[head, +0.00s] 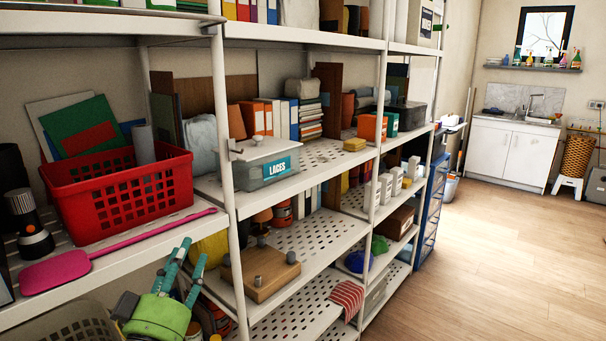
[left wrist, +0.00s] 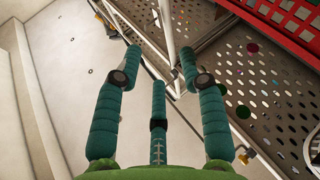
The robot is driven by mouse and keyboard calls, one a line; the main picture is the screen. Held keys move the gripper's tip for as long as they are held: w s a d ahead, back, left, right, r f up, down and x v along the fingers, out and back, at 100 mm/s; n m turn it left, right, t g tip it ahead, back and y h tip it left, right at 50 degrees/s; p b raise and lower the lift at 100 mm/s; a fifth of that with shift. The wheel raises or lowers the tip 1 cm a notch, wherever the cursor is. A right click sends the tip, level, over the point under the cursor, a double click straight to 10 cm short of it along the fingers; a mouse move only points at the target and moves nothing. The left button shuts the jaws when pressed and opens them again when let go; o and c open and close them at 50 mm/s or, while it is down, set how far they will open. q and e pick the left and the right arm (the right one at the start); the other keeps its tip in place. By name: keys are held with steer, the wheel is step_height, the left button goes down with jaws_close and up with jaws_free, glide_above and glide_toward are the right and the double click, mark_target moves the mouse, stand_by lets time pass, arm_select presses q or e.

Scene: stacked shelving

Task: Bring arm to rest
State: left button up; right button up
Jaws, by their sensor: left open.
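My left gripper (head: 181,266) is at the lower left of the head view, with a green palm and teal fingers pointing up. It is in front of the left shelving bay, below the pink paddle. In the left wrist view its three fingers (left wrist: 160,66) are spread apart with nothing between them. My right gripper is in neither view.
A red basket (head: 124,195) and a pink paddle (head: 62,270) lie on the left shelf. A white upright (head: 222,130) stands close to my left gripper. A wooden block with knobs (head: 262,278) sits on a lower shelf. The wooden floor (head: 500,260) at right is clear.

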arm_select(q)
steer(key=s+f+m+g+y, duration=0.1)
steer(key=s+f+g, duration=0.25)
steer(key=f, duration=0.65)
steer(key=s+f+m+g, duration=0.15)
steer(key=f+g, duration=0.35)
steer(key=f, duration=0.5)
steer(key=s+f+m+g+y, duration=0.1)
steer(key=s+f+g, duration=0.4)
steer(key=s+f, duration=0.5)
steer(key=s+f+m+g+y, duration=0.1)
steer(key=s+f+g, duration=0.45)
steer(key=s, duration=0.75)
step_height(320, 180, down, 24)
steer(key=s+g, duration=0.1)
steer(key=s, duration=0.1)
steer(key=s+a+f+g, duration=0.1)
steer(key=s+a+f, duration=0.1)
steer(key=s+f, duration=1.1)
steer(key=s, duration=0.2)
steer(key=shift+s+a+f, duration=0.3)
steer(key=shift+a+f, duration=0.05)
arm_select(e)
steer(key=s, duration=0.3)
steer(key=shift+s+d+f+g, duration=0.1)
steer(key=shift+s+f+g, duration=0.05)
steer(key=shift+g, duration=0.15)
